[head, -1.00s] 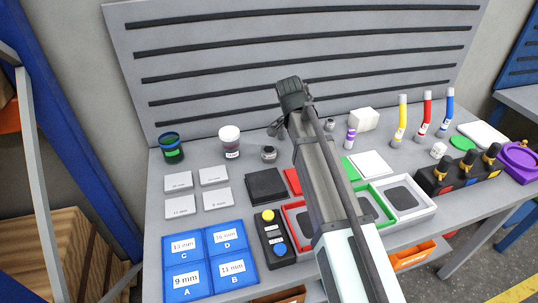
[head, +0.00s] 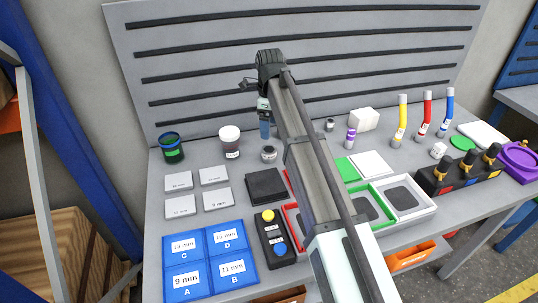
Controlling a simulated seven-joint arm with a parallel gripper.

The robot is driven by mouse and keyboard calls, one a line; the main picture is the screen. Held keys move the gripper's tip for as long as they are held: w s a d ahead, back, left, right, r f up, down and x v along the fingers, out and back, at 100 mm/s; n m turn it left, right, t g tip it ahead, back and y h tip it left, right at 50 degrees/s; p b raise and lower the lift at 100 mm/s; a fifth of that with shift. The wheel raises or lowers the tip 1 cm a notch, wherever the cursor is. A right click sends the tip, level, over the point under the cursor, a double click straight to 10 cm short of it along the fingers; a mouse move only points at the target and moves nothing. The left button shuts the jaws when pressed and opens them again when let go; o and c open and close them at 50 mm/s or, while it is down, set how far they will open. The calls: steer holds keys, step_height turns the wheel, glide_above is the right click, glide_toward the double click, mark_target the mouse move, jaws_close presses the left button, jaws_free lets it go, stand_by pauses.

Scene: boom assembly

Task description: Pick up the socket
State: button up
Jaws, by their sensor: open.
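A small dark metallic socket-like piece (head: 268,154) stands upright on the grey bench, just right of the white cup. A second small metallic piece (head: 330,125) stands farther back to the right; I cannot tell which is the socket meant. My gripper (head: 266,137) hangs downward from the arm's end, above and slightly behind the nearer piece in the picture. It is open and holds nothing that I can see. Its fingers are too small to make out clearly, and I cannot tell its exact height above the bench.
A white cup (head: 230,142) and a dark green-labelled cup (head: 172,148) stand left. A black pad (head: 266,186), grey tiles and blue labelled trays (head: 209,260) lie in front. Red, green and white bins sit partly under my arm. Yellow, red and blue tubes stand right. A slatted panel (head: 300,50) rises behind.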

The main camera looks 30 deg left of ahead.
mark_target(269, 149)
step_height(269, 149, down, 6)
steer(key=shift+s+d+f, duration=0.1)
steer(key=shift+s+f, duration=0.1)
steer(key=shift+f, duration=1.1)
steer(key=shift+s+f, duration=0.2)
steer(key=shift+f, duration=1.1)
steer(key=shift+c, duration=0.4)
steer(key=c, duration=1.2)
steer(key=shift+r, duration=0.1)
